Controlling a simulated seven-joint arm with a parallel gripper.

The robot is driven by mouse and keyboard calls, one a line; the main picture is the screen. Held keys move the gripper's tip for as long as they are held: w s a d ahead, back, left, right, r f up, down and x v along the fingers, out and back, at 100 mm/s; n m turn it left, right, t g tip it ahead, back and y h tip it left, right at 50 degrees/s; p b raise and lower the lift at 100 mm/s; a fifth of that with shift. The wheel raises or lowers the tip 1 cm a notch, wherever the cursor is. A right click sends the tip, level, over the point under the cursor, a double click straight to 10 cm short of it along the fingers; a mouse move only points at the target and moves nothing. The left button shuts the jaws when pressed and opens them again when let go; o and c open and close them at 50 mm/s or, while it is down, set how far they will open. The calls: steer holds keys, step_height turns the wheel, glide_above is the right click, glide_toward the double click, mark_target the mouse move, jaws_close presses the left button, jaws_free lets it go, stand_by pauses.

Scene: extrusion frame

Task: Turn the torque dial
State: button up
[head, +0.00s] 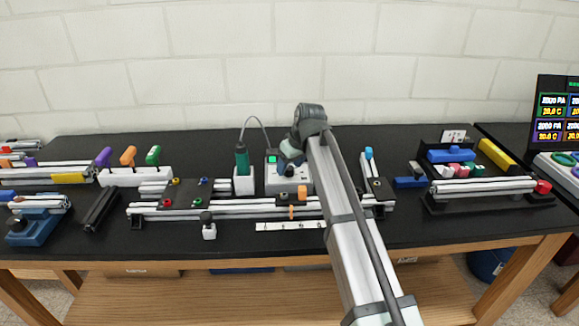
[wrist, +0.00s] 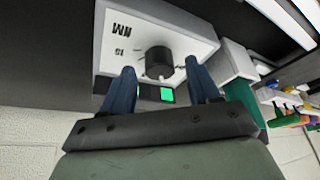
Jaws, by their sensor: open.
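The torque dial (wrist: 160,61) is a round black knob on the front face of a white control box (wrist: 114,42), seen in the wrist view. The face carries an upside-down NM mark and a 15, and a lit green display (wrist: 167,94) sits beside the dial. My gripper (wrist: 160,68) is open, its two blue fingers apart, with the tips either side of the dial and a visible gap to it; I cannot tell how deep they reach. In the head view the box (head: 305,176) is partly hidden behind my gripper and arm.
A green electric screwdriver (head: 242,160) stands in a white holder left of the box, its cable arching behind. An aluminium extrusion frame (head: 220,210) lies in front. Hex-key handles (head: 129,156) stand left; a parts tray (head: 480,190) sits right.

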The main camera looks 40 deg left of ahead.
steer(key=shift+a+f, duration=0.2)
steer(key=shift+f, duration=0.25)
steer(key=shift+c, duration=0.2)
steer(key=c, duration=1)
steer(key=shift+m, duration=0.4)
steer(key=shift+s+m+t, duration=0.1)
steer(key=shift+m+t, duration=0.4)
steer(key=shift+m, duration=0.5)
steer(key=shift+a+m+t+h, duration=0.1)
steer(key=shift+m+t+h, duration=0.5)
steer(key=shift+m, duration=1.3)
